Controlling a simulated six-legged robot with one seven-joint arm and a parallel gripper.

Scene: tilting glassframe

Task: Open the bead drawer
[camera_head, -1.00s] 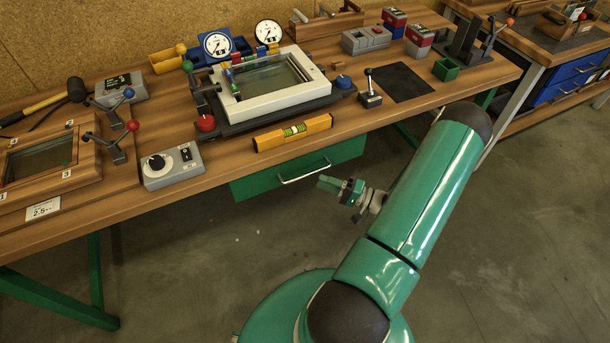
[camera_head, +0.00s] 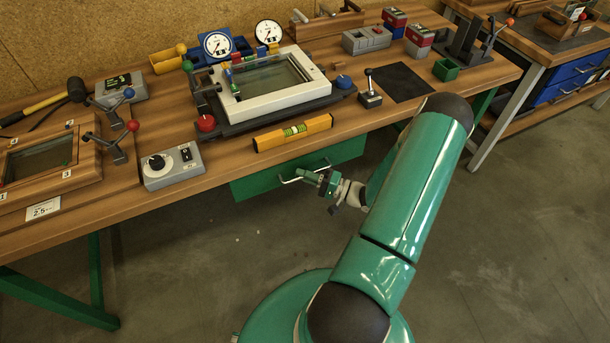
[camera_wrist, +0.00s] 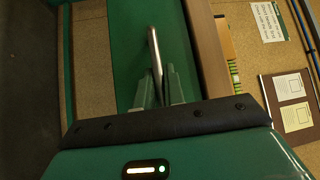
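The green bead drawer (camera_head: 255,184) hangs under the front edge of the bench and looks shut. Its pale metal bar handle (camera_head: 291,180) is on its front; the right part is hidden by my gripper. My gripper (camera_head: 308,174) is at the right end of the handle. In the wrist view the handle bar (camera_wrist: 154,50) runs down between the two green fingertips of my gripper (camera_wrist: 159,82). The fingers stand apart on either side of the bar, and I see no clear grip on it. The drawer front (camera_wrist: 125,50) fills the space behind.
The wooden bench top (camera_head: 225,165) overhangs the drawer. A yellow spirit level (camera_head: 293,133) lies near its edge above the drawer, and a grey control box (camera_head: 172,166) stands to its left. The floor (camera_head: 190,270) in front is clear.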

